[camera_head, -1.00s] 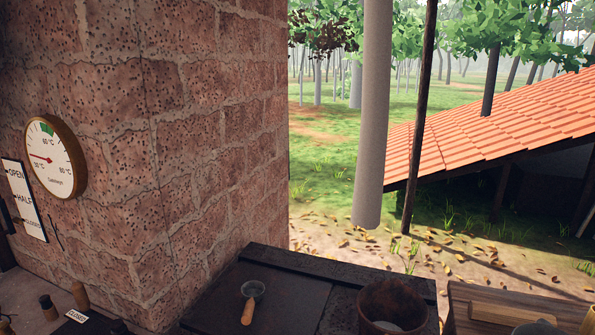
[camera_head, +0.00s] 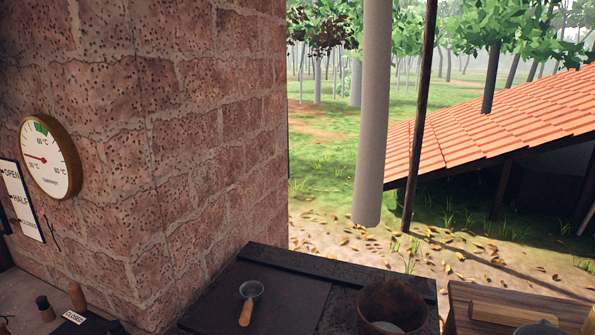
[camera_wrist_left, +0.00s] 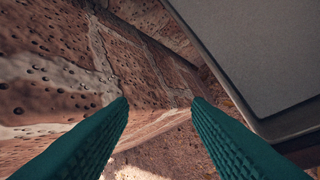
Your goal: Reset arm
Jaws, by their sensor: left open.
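My left gripper (camera_wrist_left: 160,102) shows in the left wrist view as two teal ribbed fingers. They are wide apart with nothing between them. Behind the fingers is the rough brick wall (camera_wrist_left: 50,60). The head view shows neither of my grippers.
A dark worktop (camera_head: 270,297) holds a wooden-handled ladle (camera_head: 250,292) and a rusty pot (camera_head: 362,305). A wooden table (camera_head: 460,297) stands right. A grey pole (camera_head: 372,120) hangs centrally.

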